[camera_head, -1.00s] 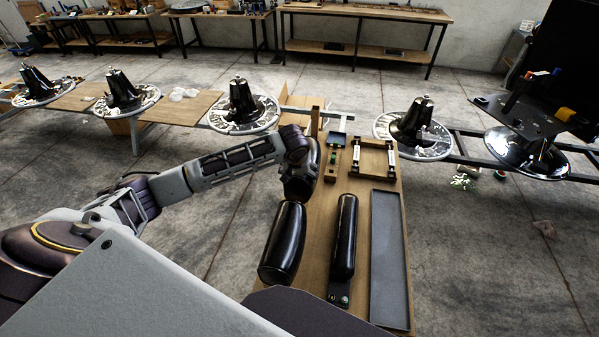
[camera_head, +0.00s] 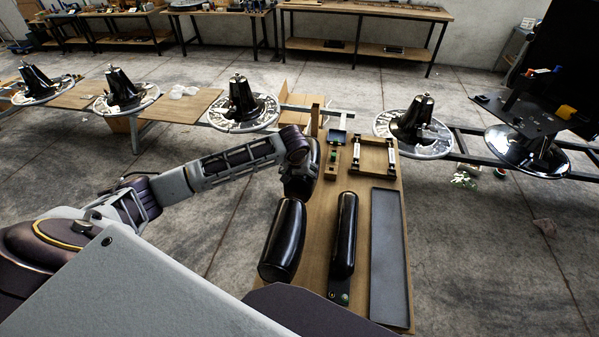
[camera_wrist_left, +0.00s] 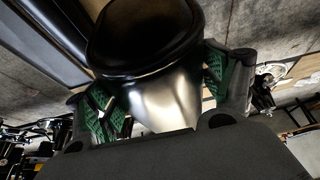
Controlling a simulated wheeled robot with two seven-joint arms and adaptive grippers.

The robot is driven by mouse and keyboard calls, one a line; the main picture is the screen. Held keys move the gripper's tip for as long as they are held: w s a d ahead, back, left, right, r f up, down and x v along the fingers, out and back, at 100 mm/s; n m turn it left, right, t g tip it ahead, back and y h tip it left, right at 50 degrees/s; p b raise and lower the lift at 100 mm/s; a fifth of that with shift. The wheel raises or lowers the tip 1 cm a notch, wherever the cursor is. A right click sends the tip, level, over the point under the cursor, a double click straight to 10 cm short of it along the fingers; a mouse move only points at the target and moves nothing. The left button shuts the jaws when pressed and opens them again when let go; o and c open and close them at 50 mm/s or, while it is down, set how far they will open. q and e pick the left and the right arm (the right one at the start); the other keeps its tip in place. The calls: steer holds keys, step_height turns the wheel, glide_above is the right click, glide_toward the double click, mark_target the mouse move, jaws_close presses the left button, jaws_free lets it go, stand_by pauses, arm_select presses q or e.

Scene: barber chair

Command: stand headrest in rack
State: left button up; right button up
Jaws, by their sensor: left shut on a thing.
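The headrest, a glossy black cushion (camera_head: 302,186), is at the left edge of the wooden bench, under my left wrist. My left gripper (camera_wrist_left: 160,95) is shut on it; in the left wrist view the green finger pads sit on both sides of the black, shiny body (camera_wrist_left: 145,40). In the head view the fingers are mostly hidden by the wrist and the headrest. I cannot tell whether the headrest touches the bench. A low wooden frame with pale-labelled side posts (camera_head: 374,143), which looks like the rack, stands to the right and appears empty. My right gripper is not in view.
On the wooden bench (camera_head: 312,275) lie a wide black cushion (camera_head: 283,240), a long black pad (camera_head: 344,235) and an empty grey tray (camera_head: 398,255). A small wooden block with a green part (camera_head: 332,165) stands left of the frame. Chair bases (camera_head: 240,105) line up behind.

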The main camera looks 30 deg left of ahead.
arm_select(q)
steer(key=shift+w+f, duration=0.1)
steer(key=shift+f, duration=0.65)
stand_by(0.7)
steer(key=o, duration=1.8)
steer(key=shift+o, duration=0.9)
steer(key=shift+f, duration=0.1)
steer(key=shift+s+f, duration=0.15)
steer(key=shift+s, duration=0.05)
steer(key=shift+v, duration=6.15)
steer(key=shift+w, duration=0.1)
